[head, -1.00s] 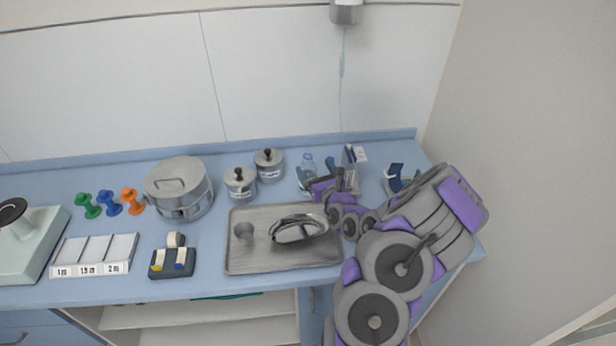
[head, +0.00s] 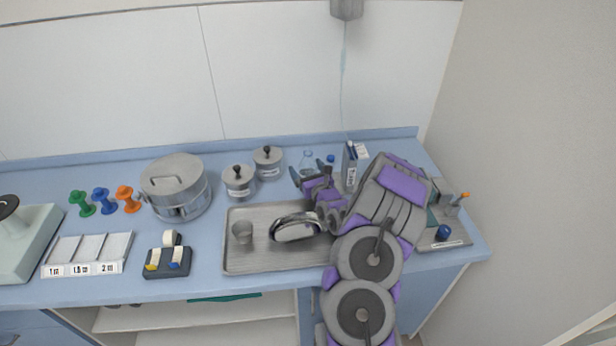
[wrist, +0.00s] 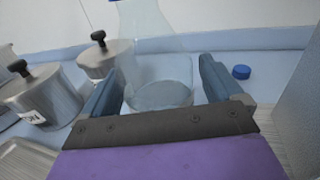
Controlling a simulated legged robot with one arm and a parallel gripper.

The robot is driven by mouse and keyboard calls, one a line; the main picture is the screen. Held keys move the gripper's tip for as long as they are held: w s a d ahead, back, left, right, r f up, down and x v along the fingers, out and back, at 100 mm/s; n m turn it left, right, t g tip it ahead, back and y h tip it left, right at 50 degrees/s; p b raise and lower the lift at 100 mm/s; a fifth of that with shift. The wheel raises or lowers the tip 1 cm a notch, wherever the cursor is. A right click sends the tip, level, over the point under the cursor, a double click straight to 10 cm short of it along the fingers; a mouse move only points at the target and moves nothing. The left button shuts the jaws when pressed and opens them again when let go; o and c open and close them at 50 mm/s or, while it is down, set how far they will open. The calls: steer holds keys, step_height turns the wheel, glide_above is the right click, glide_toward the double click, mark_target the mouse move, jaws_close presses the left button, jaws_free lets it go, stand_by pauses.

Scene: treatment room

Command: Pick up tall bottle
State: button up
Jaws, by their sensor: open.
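The tall bottle (wrist: 160,60) is clear and see-through. It stands upright on the blue counter in the wrist view, between the two blue fingers of my gripper (wrist: 158,82). Its top runs out of the upper edge of that view. In the head view the bottle (head: 307,157) shows only in part behind my gripper (head: 309,172), which hides its lower part. The fingers are open, one on each side of the bottle, with a gap to it visible on the left. Whether the right finger touches it I cannot tell.
Two lidded metal jars (head: 238,181) (head: 268,160) stand left of the bottle. A small blue cap (wrist: 241,72) lies to its right. A box (head: 349,166) stands close on the right. A metal tray (head: 250,263) lies in front. The wall is behind.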

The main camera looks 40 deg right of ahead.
steer(key=shift+w, duration=0.35)
steer(key=shift+d, duration=0.1)
steer(key=c, duration=1.2)
steer(key=shift+r, duration=0.25)
